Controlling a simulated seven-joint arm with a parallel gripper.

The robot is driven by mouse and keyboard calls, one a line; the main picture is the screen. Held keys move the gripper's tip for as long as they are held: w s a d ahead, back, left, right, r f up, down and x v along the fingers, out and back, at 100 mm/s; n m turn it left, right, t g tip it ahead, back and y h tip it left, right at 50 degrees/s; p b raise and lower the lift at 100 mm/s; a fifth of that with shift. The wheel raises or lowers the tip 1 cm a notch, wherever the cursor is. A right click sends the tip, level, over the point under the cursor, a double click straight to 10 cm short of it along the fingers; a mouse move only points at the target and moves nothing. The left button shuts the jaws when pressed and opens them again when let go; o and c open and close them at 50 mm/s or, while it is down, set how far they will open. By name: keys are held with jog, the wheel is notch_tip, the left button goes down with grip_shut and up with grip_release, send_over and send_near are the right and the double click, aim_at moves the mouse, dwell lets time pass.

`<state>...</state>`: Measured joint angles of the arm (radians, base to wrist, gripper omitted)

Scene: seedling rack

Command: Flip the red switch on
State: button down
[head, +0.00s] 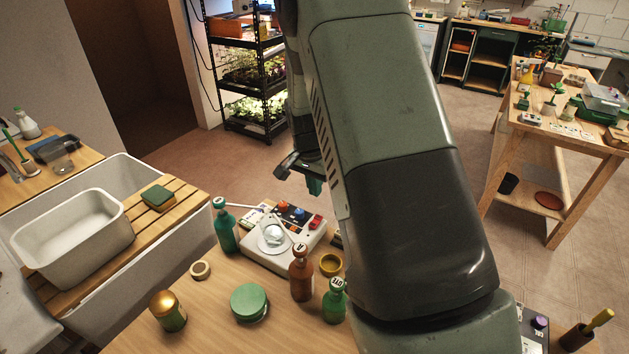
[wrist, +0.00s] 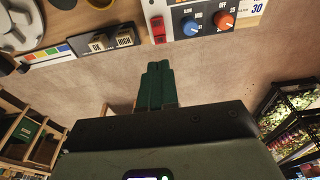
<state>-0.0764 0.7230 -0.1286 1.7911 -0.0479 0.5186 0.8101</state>
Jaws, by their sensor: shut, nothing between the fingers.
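A pale control box (head: 262,250) stands on the wooden bench in the head view. It carries an orange-red knob (head: 283,206), a blue knob (head: 298,212) and, at its far right corner, the red switch (head: 316,222). In the wrist view the red switch (wrist: 158,28) is at the edge of the box's panel, beside the blue knob (wrist: 189,26). I cannot tell which way it is set. My gripper (head: 315,186) is shut and empty, with green fingers pointing down beyond the box's far edge. In the wrist view its fingertips (wrist: 158,66) are apart from the switch.
Small labelled blocks (wrist: 123,37) and a colour-striped card (wrist: 45,54) lie beside the box. My arm hides the bench to the right. Open floor lies beyond the bench edge.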

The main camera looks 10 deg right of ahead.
aim_at(319, 217)
jog(key=f, duration=0.6)
jog(key=w+d+f, duration=0.1)
jog(key=f, duration=0.2)
jog(key=shift+f, duration=0.15)
jog(key=shift+d, duration=0.1)
jog(key=shift+w+d+f, duration=0.1)
jog(key=shift+f, duration=0.1)
jog(key=shift+s+a+r, duration=0.1)
jog(key=shift+s+a, duration=0.5)
jog(key=shift+a, duration=0.1)
jog(key=shift+g, duration=0.3)
